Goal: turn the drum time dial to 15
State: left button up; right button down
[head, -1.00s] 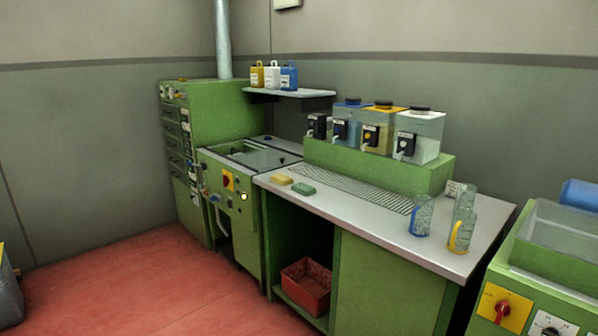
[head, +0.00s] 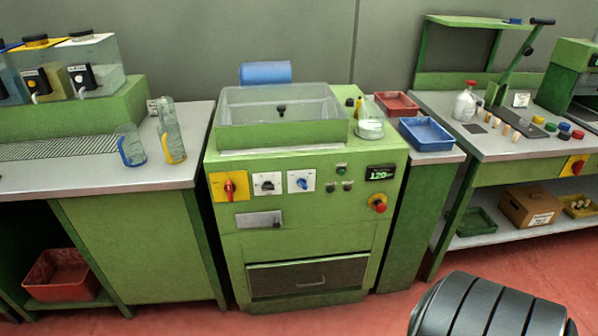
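A green machine (head: 306,240) with a clear-walled tub on top stands in the middle of the head view. Its front panel has a red rotary switch (head: 230,186) on a yellow plate, a black knob (head: 267,184) on a white plate and a blue knob (head: 301,182) on another white plate. The plate markings are too small to read, so I cannot tell which knob is the drum time dial or its setting. A lit display (head: 380,173) to the right seems to read 120. Neither of my grippers is in view.
A red-topped stop button (head: 379,204) sits right of the knobs. A bench with glass bottles (head: 170,135) adjoins on the left, a workbench (head: 500,150) stands on the right. Red floor (head: 380,315) shows in front. A black ribbed shape, unidentified, cuts in at bottom right.

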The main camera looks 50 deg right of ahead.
aim_at(267, 186)
jog(key=z, duration=1.2)
